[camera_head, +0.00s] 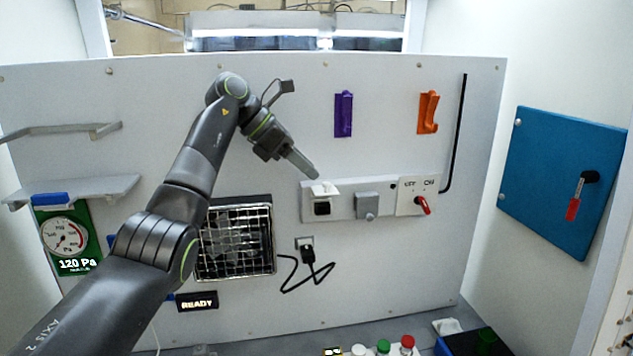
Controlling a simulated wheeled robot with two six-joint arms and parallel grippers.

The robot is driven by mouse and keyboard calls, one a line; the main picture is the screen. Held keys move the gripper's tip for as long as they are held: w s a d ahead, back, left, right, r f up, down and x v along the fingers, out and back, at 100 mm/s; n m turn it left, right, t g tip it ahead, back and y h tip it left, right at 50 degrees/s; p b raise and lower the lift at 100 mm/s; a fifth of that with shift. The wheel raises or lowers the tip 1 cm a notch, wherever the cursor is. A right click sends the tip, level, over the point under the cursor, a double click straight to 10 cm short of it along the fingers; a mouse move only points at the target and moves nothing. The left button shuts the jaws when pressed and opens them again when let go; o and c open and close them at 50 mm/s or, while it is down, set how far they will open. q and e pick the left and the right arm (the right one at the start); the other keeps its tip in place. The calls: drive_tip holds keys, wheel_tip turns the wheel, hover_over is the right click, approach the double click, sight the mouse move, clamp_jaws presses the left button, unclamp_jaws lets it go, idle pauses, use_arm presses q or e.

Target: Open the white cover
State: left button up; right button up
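The white cover (324,190) is a small flap on the left end of the pale strip on the back panel. A dark opening (322,208) shows just below it, and the flap seems to stand out from the panel above that opening. My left gripper (312,174) reaches in from the upper left, its fingertips just above the cover's top edge. Its fingers look like one narrow bar, pressed together with nothing between them. I cannot tell whether the tips touch the cover. My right gripper is not in view.
Right of the cover on the same strip (343,211) are a grey cover (367,205) and a red-handled switch (422,205). A wire basket (235,240), a plug with black cable (307,251) and bottles (407,345) are lower. Purple (343,114) and orange (428,112) holders hang above.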

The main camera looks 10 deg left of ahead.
use_arm(q)
drive_tip(key=v, duration=1.3)
drive_tip(key=shift+a+b, duration=0.3)
drive_tip(key=shift+b, duration=0.15)
